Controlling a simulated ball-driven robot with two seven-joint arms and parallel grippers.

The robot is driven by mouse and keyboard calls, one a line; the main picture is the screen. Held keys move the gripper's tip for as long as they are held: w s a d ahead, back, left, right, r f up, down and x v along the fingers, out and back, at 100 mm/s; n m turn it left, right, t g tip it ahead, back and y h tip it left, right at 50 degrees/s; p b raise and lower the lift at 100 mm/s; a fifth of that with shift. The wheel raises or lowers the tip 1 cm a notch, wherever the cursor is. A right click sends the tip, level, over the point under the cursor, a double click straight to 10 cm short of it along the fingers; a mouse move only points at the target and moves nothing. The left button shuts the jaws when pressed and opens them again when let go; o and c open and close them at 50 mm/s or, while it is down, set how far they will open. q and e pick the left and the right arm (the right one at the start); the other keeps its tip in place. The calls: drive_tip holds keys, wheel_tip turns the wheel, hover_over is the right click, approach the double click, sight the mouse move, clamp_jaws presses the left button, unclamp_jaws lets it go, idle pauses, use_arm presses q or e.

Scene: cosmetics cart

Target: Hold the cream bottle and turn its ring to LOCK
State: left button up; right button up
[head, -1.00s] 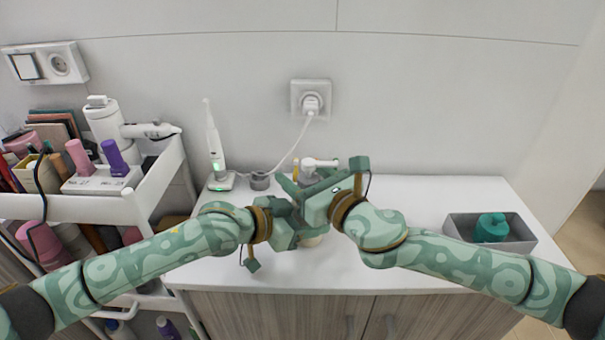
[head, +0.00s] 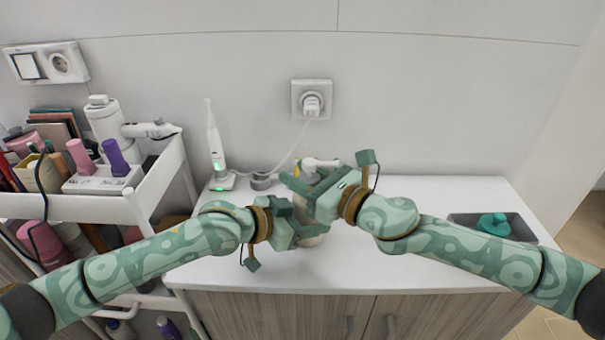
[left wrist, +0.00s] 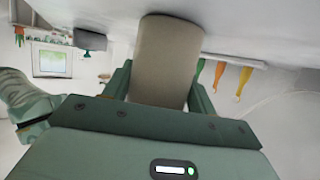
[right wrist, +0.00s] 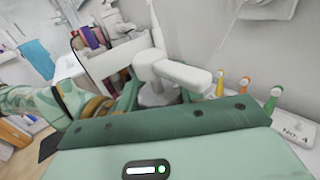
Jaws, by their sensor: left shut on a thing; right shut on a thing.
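The cream bottle (head: 312,241) stands on the white counter, mostly hidden behind my grippers in the head view. Its beige body (left wrist: 167,58) fills the space between the left gripper's fingers in the left wrist view. My left gripper (head: 297,222) is shut on the body from the left. My right gripper (head: 312,190) is shut higher up, around the neck just below the white pump head (right wrist: 170,70). The ring is hidden by the right gripper, so its setting cannot be read.
An electric toothbrush (head: 215,145) stands on its charger at the back left, its cord running to the wall socket (head: 311,99). Coloured brush heads (right wrist: 245,85) stand close behind the bottle. A cosmetics cart (head: 95,207) is at left. A grey tray (head: 462,222) holds a teal item at right.

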drive_tip(key=n+g+y, duration=0.1)
drive_tip(key=n+g, duration=0.1)
drive_tip(key=n+g+y, duration=0.2)
drive_tip(key=g, duration=0.1)
drive_tip(key=shift+s+a+g, duration=0.1)
drive_tip(key=shift+s+g, duration=0.1)
drive_tip(key=shift+g, duration=0.1)
drive_tip(key=shift+s+n+g+y, duration=0.15)
drive_tip(key=shift+n+g+y, duration=0.1)
drive_tip(key=shift+n+g, duration=0.6)
drive_tip(key=shift+s+n+g+y, duration=0.1)
drive_tip(key=shift+n+g+y, duration=0.25)
drive_tip(key=shift+g, duration=0.8)
drive_tip(key=o, duration=1)
drive_tip(key=shift+g, duration=0.3)
drive_tip(key=s+d, duration=0.1)
drive_tip(key=d, duration=1.1)
use_arm(q)
drive_tip(key=o, duration=1.3)
